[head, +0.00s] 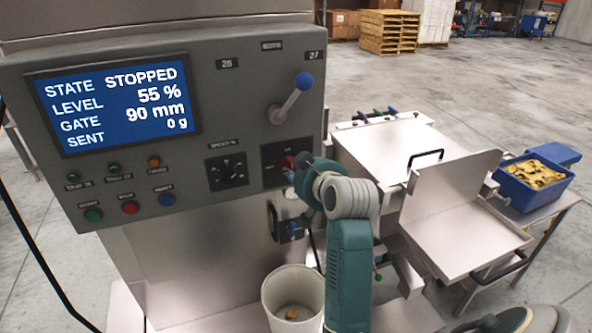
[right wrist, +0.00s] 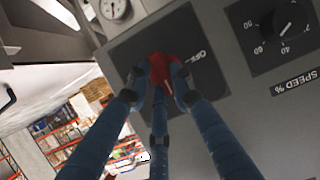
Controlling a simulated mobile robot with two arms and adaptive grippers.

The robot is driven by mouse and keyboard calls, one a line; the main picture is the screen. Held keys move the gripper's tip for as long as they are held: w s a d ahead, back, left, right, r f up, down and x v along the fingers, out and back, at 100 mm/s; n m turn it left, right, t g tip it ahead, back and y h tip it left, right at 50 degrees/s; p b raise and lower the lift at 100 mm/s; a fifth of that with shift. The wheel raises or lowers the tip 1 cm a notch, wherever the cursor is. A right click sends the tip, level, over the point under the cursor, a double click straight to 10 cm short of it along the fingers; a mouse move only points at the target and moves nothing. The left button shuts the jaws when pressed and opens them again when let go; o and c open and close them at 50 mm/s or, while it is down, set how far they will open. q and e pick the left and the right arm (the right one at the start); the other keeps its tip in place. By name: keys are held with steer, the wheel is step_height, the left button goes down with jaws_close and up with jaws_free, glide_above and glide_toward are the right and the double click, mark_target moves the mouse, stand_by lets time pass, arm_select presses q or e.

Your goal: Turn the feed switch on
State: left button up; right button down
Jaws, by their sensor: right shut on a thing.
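The feed switch is a red rotary knob (head: 287,162) on a dark square plate, low at the right of the grey control panel (head: 215,120). My right gripper (head: 298,170) reaches it from the right and covers much of it. In the right wrist view, the blue fingers of the gripper (right wrist: 163,82) are shut around the red knob (right wrist: 159,66). The word OFF shows on the plate beside the knob. The panel screen (head: 115,103) reads STATE STOPPED, LEVEL 55 %, GATE 90 mm, SENT 0 g. My left gripper is not in view.
A speed dial (head: 229,172) sits left of the switch, and a blue-tipped lever (head: 292,98) above it. Several push buttons (head: 130,207) line the lower left. A white bucket (head: 292,278) stands below. A metal machine and a blue bin (head: 520,193) are at right.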

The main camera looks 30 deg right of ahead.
steer(key=shift+f, duration=0.15)
steer(key=c, duration=1.6)
jaws_free()
steer(key=shift+c, duration=0.2)
steer(key=shift+o, duration=0.8)
steer(key=v, duration=0.7)
steer(key=shift+s, duration=0.25)
steer(key=shift+a, duration=0.15)
